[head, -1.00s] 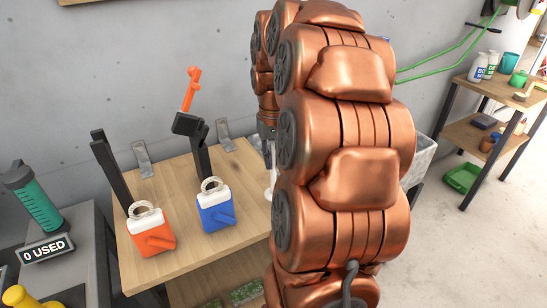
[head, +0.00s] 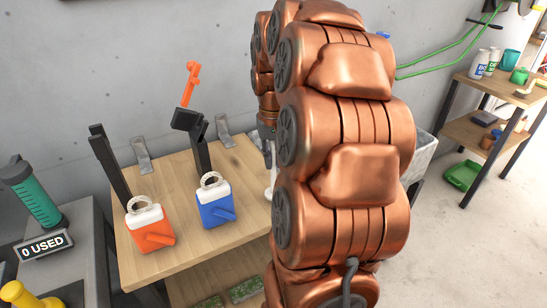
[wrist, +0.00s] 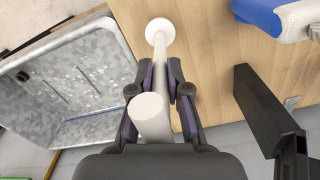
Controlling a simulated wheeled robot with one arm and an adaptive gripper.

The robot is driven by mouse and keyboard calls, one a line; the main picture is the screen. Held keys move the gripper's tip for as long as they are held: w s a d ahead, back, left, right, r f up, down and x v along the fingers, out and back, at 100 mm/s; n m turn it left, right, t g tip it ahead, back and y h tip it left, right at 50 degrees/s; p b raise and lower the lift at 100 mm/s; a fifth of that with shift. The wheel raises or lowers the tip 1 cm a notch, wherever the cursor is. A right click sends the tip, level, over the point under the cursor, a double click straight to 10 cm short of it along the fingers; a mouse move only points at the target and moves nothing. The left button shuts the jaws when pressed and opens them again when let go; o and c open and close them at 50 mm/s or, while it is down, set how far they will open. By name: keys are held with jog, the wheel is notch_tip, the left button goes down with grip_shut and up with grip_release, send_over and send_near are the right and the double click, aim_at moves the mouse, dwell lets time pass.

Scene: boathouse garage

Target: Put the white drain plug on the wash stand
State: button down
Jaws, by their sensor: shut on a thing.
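The white drain plug (wrist: 151,112) is a long white tube with a round flange at its far end. My gripper (wrist: 158,90) is shut on it in the wrist view, one dark finger on each side. The flange is over the wooden bench top; I cannot tell whether it touches. A two-level wooden stand (head: 492,132) at the right, with bottles and cups on top, may be the wash stand.
Orange (head: 150,228) and blue (head: 215,207) jugs stand on the wooden bench (head: 185,258), with dark upright posts behind them. A grey metal basin (wrist: 108,28) is beside the bench. A green tray (head: 463,176) lies near the right stand. Floor between is clear.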

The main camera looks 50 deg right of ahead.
jog(key=shift+f, duration=0.1)
jog(key=c, duration=1.1)
grip_release()
jog(key=shift+o, duration=0.2)
jog(key=c, duration=0.4)
jog(key=shift+r, duration=0.2)
jog(key=shift+r, duration=0.65)
jog(key=shift+r, duration=0.1)
